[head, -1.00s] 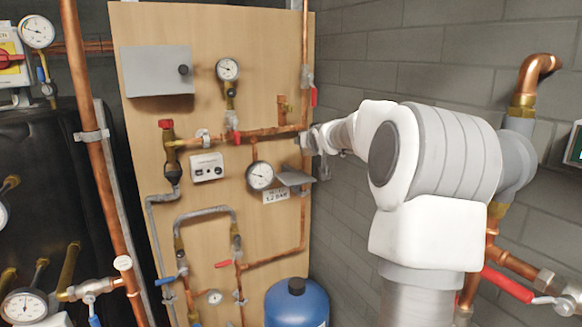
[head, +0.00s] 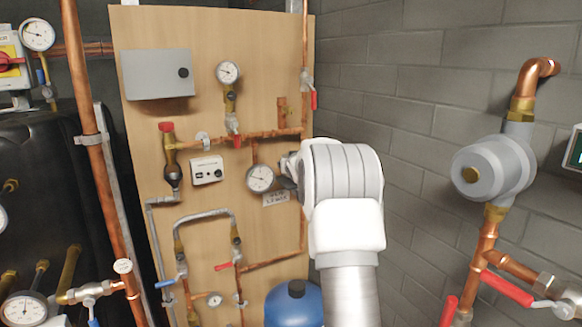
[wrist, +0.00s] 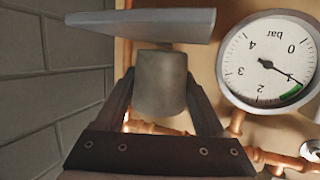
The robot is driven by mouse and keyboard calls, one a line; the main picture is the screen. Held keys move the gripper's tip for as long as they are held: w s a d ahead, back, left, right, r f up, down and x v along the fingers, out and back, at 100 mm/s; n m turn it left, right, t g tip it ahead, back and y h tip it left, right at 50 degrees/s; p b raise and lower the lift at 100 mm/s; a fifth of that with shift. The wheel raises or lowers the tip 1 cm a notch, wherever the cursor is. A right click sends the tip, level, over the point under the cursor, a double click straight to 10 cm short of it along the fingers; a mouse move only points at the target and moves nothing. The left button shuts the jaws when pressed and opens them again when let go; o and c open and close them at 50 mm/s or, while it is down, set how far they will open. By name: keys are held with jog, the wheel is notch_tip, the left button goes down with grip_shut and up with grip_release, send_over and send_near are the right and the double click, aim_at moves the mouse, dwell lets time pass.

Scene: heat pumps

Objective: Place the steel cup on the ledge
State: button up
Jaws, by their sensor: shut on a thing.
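The steel cup (wrist: 160,85) is a dull grey cylinder between the two fingers of my gripper (wrist: 160,95) in the wrist view, which shows the scene upside down. My gripper is shut on it. The ledge (wrist: 145,22) is a flat grey plate just above the cup in that picture, so really below it. The cup's end is very near the plate; I cannot tell whether they touch.
A pressure gauge (wrist: 268,62) is close beside the ledge; it also shows in the head view (head: 260,178). Copper pipes (head: 270,133) run across the wooden panel (head: 140,120). A grey block wall (head: 400,100) is to the right.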

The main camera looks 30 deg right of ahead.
jog(key=shift+f, duration=0.4)
jog(key=shift+f, duration=0.2)
jog(key=o, duration=1.1)
jog(key=shift+r, duration=0.2)
jog(key=b+v, duration=0.3)
jog(key=v, duration=0.9)
